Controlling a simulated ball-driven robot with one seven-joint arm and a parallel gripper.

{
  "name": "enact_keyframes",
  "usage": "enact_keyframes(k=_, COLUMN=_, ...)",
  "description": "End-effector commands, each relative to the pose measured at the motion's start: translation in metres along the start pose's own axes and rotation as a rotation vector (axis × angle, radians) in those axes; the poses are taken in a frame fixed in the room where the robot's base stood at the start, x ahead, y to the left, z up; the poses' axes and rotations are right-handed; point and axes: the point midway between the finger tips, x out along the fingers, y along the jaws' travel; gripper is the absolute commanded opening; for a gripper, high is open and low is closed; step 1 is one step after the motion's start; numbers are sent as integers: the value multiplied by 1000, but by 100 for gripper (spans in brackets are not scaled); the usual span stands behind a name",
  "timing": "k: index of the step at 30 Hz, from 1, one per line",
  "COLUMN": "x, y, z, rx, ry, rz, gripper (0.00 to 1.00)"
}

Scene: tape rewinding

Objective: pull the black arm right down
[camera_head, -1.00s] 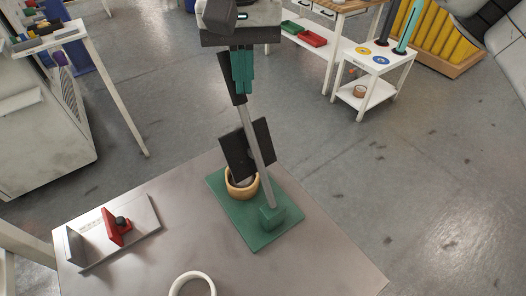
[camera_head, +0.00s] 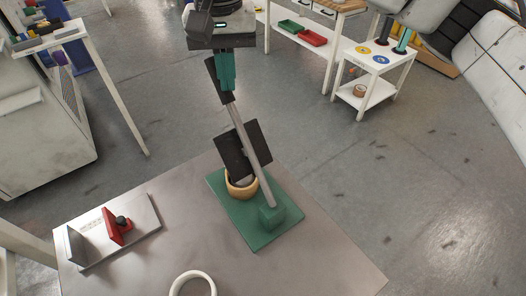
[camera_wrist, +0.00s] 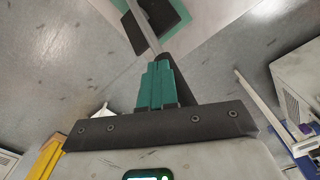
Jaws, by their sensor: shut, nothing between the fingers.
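The black arm is a lever with a grey rod (camera_head: 249,143), a black grip (camera_head: 213,75) at its upper end and a black plate (camera_head: 244,150) lower down. It rises at a slant from a green block on the green base (camera_head: 247,236). The plate hangs tilted over a tan ring-shaped cup (camera_head: 242,192). My gripper (camera_head: 226,85), with teal fingers, is shut and empty at the black grip. In the wrist view the fingers (camera_wrist: 156,78) overlap the grip (camera_wrist: 181,84), and the rod runs beyond them. I cannot tell whether they touch it.
The grey table holds a metal plate with a red clamp (camera_head: 117,226) at left and a white ring (camera_head: 192,280) at the front edge. A white trolley (camera_head: 371,58) stands at the back right. The table around the green base is mostly clear.

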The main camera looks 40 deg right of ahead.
Motion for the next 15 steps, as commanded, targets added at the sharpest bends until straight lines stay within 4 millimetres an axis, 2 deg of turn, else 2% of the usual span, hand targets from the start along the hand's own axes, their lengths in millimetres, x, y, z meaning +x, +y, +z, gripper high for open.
enact_keyframes(k=8, x=15, y=-12, z=-20, rx=0, ry=-1, rz=0, gripper=0)
enact_keyframes(k=15, x=17, y=-13, z=-23, rx=0, ry=1, rz=1, gripper=0)
